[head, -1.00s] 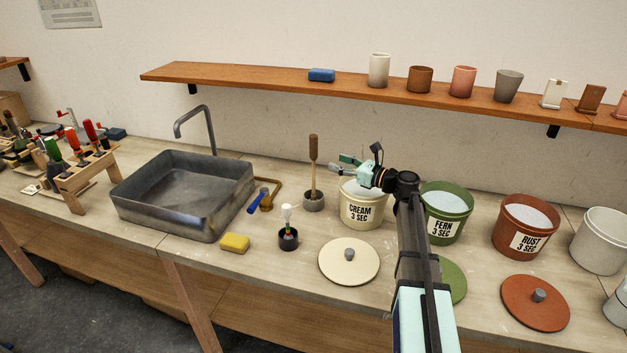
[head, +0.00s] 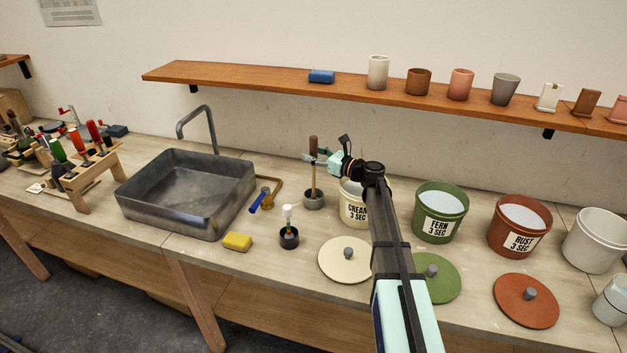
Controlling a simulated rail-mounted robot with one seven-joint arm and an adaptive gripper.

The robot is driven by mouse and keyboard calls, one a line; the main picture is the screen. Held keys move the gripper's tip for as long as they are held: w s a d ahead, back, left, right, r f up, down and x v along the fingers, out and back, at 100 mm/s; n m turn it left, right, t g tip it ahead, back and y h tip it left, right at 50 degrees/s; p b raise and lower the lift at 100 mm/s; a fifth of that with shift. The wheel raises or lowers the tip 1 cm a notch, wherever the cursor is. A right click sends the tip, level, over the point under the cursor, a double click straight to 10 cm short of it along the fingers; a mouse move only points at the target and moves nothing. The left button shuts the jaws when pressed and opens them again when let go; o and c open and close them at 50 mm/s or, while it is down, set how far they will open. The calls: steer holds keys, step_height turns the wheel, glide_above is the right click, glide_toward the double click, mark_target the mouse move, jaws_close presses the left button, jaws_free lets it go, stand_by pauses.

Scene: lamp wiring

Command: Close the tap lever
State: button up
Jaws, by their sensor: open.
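The tap lever (head: 254,206) is a blue handle on a small brass valve (head: 265,199), just right of the sink. A bent brass pipe (head: 279,185) rises beside the valve. The lever points down and left, toward the front of the bench. My gripper (head: 310,158) is open, up and to the right of the lever and apart from it. It is at the height of the upright wooden-handled tool (head: 313,165), which overlaps its fingers in the picture. I cannot tell whether they touch.
The grey sink (head: 150,215) with its spout (head: 212,130) stands to the left. A yellow sponge (head: 237,242) and a small dark pot with a white-headed brush (head: 289,238) sit in front of the valve. The cream bucket (head: 354,216) is under my arm. A shelf (head: 270,83) runs above.

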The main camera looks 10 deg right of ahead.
jaws_close()
steer(key=shift+r, duration=0.2)
